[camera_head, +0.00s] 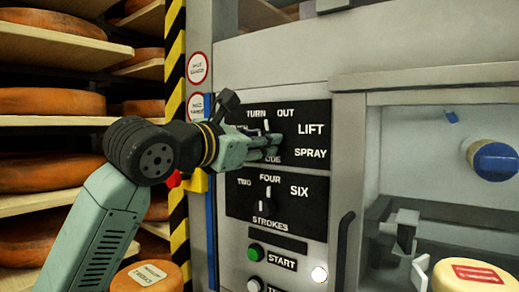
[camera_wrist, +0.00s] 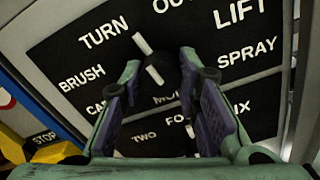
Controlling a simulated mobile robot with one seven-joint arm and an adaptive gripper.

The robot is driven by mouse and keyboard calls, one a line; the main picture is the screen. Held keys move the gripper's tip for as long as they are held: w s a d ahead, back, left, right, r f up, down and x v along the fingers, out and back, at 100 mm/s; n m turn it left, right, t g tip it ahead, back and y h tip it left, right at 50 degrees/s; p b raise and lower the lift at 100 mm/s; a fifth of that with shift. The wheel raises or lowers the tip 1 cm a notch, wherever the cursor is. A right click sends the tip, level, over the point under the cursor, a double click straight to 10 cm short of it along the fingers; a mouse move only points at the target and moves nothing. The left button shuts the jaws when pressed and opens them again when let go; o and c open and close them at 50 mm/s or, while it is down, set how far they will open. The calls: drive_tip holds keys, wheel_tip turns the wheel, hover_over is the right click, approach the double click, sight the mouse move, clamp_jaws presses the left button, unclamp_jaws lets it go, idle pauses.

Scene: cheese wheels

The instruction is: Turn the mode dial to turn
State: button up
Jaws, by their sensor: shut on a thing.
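The mode dial (camera_wrist: 155,75) is a dark knob with a white mark, on a black panel (camera_head: 313,114) lettered TURN, OUT, LIFT, SPRAY and BRUSH. My gripper (camera_head: 270,146) reaches in from the left and covers most of the dial in the head view. In the wrist view, my gripper (camera_wrist: 160,68) has one finger on each side of the dial and is shut on it. White marks at the dial run up and slightly left, between the words TURN and OUT. The word TURN (camera_wrist: 103,32) is up-left of the dial. The knob's outline is hard to see against the black.
A strokes dial (camera_head: 263,207) sits just below, with a green START button (camera_head: 255,250) under it. A door handle (camera_head: 343,250) and a glazed chamber are at the right. Shelves of cheese wheels (camera_head: 50,102) stand left, beyond a striped post (camera_head: 175,65).

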drive_tip(key=shift+n+b, duration=0.6)
drive_tip(key=shift+n, duration=0.5)
drive_tip(key=o, duration=1.1)
drive_tip(key=shift+o, duration=0.2)
drive_tip(key=shift+s, duration=0.1)
drive_tip(key=v, duration=1.2)
